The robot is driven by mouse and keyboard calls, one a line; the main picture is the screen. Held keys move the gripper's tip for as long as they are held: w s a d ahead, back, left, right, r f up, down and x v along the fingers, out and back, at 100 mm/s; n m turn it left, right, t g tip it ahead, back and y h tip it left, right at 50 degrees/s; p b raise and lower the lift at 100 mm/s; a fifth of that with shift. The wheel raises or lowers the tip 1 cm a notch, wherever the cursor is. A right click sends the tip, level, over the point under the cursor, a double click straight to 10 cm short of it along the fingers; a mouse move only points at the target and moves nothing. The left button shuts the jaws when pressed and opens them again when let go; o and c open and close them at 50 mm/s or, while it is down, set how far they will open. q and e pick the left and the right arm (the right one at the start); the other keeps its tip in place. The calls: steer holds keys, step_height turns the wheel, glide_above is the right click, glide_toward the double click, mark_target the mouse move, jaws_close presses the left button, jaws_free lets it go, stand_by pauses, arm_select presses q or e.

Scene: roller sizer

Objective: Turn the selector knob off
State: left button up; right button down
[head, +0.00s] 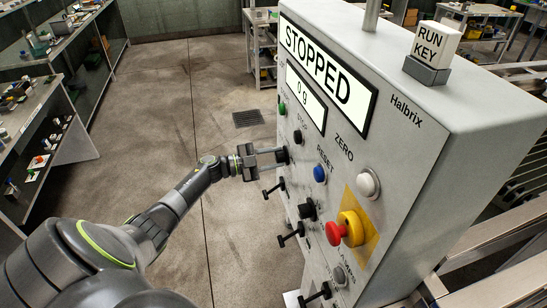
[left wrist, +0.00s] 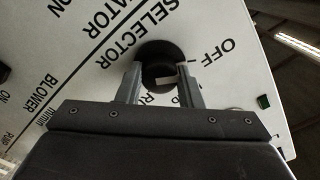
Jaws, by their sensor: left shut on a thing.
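The selector knob is a round black knob (left wrist: 160,50) below the printed word SELECTOR on the light grey panel in the left wrist view. The word OFF is printed to its right, and other lettering is partly hidden behind my fingers. A short white mark shows on the knob's face between the fingers. My left gripper (left wrist: 161,82) is shut on the knob, one finger on each side. In the head view the left gripper (head: 275,159) reaches the panel's left part, at the dark knob (head: 284,155). My right gripper is not in view.
The control cabinet (head: 430,120) has a display reading STOPPED (head: 327,75). Near the gripper are a black button (head: 297,136), a blue button (head: 319,174) and black levers (head: 276,187). A red emergency button (head: 336,233) sits lower right. The floor left of the cabinet is clear.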

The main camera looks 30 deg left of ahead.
arm_select(q)
steer(key=o, duration=1)
steer(key=shift+c, duration=0.2)
steer(key=shift+a, duration=0.1)
steer(key=b+v, duration=0.5)
steer(key=v, duration=1.2)
steer(key=shift+s+a, duration=0.1)
steer(key=shift+a, duration=0.05)
